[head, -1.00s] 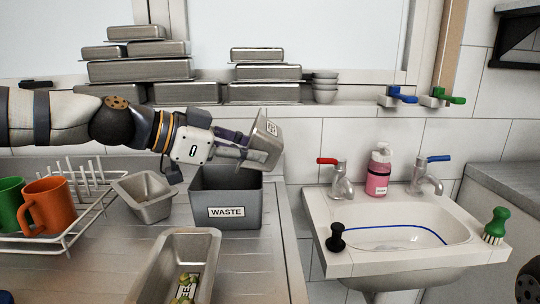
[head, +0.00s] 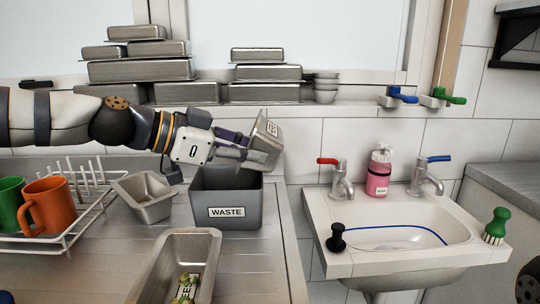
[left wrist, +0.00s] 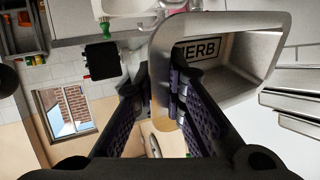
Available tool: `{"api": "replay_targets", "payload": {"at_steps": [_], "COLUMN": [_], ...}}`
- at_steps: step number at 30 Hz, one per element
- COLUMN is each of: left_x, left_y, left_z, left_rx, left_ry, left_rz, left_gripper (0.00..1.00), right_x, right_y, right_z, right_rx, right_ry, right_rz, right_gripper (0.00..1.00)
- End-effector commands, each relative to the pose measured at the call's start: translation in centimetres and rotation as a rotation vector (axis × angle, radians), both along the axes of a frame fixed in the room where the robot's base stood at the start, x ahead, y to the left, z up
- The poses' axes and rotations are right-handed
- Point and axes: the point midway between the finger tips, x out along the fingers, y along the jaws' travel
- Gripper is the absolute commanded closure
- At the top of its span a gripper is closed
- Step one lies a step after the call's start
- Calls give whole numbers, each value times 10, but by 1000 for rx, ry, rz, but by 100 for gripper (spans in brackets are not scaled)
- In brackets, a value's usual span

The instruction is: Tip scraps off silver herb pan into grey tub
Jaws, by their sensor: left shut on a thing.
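The silver herb pan (head: 266,145) is held steeply tilted above the grey tub marked WASTE (head: 240,216). My left gripper (head: 240,147) comes in from the left and is shut on the pan's edge. In the left wrist view the pan (left wrist: 250,82) is right of and beyond the fingers (left wrist: 165,85), with a HERB label on its wall. I see no scraps in the part of the pan that shows. The tub's floor and contents are hidden from the head view. My right gripper is not in view.
A small empty metal pan (head: 150,207) stands left of the tub. A longer pan (head: 205,250) with greenish pieces and a label is in front. A rack with mugs (head: 50,205) is at left. The sink (head: 400,235) is at right. Stacked pans (head: 140,70) line the back shelf.

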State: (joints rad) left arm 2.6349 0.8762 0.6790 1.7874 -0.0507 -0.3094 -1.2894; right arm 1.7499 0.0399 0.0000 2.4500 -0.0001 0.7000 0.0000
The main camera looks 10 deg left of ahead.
Motion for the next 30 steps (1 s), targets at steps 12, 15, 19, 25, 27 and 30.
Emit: {"api": "replay_targets", "payload": {"at_steps": [12, 15, 19, 25, 27, 30], "left_x": [-3, 0, 1, 1, 2, 2], "left_y": [-5, -11, -11, -12, -15, -18], "left_z": [20, 19, 15, 13, 14, 12], "left_rx": [91, 206, 257, 263, 329, 451], "left_ry": [-16, 5, 26, 29, 34, 51], "left_rz": [4, 9, 14, 13, 13, 19], "left_gripper": [100, 100, 100, 100, 100, 100], "right_x": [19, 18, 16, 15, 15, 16], "right_y": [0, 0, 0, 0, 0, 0], "right_z": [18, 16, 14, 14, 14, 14], "right_rx": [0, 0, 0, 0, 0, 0], "right_ry": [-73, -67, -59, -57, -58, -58], "right_rz": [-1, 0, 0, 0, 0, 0], "right_gripper": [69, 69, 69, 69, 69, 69]}}
